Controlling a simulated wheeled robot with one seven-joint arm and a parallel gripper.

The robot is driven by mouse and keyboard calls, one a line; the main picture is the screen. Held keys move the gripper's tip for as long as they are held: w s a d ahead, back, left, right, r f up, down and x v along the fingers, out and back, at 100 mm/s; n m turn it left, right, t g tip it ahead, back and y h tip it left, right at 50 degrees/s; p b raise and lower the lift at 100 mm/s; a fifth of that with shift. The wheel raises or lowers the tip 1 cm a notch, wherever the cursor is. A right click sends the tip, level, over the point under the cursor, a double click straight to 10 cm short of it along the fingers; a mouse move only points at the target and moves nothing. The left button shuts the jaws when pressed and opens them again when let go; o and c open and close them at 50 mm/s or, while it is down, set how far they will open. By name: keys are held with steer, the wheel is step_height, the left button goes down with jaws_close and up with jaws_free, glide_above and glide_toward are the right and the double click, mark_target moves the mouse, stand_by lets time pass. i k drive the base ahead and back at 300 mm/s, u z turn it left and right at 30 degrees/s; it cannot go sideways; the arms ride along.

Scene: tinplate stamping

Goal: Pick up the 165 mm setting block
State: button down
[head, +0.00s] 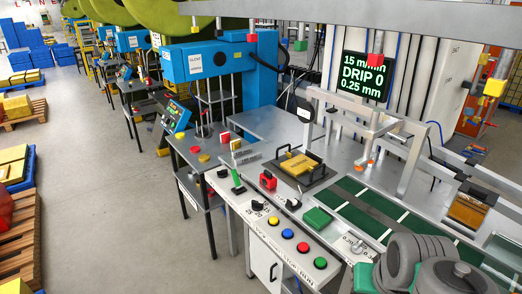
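I cannot read any 165 mm marking, so I cannot tell for certain which piece is the setting block. Small grey metal blocks (246,157) lie on the bench left of the middle, beside a dark plate. A yellow block (299,164) sits on that dark plate between two black handles. Grey rounded links of my own arm fill the lower right corner. My gripper's fingers do not show.
A front panel carries blue, red, green and yellow buttons (271,220). A green belt (376,222) runs under a grey gantry (392,125). A screen (367,77) reads "15 m/min, DRIP 0, 0.25 mm". Blue machines stand behind. The floor (110,190) at left is open beside loaded pallets.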

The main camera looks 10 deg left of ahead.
mark_target(249, 158)
steer(key=u, duration=0.5)
steer(key=k, duration=0.6)
steer(key=u, duration=1.1)
steer(key=i, duration=1.2)
steer(key=u, duration=0.45)
steer(key=i, duration=2.25)
steer(key=z, duration=0.5)
steer(key=i, duration=1)
steer(key=z, duration=1.65)
steer(key=i, duration=0.95)
steer(key=z, duration=0.75)
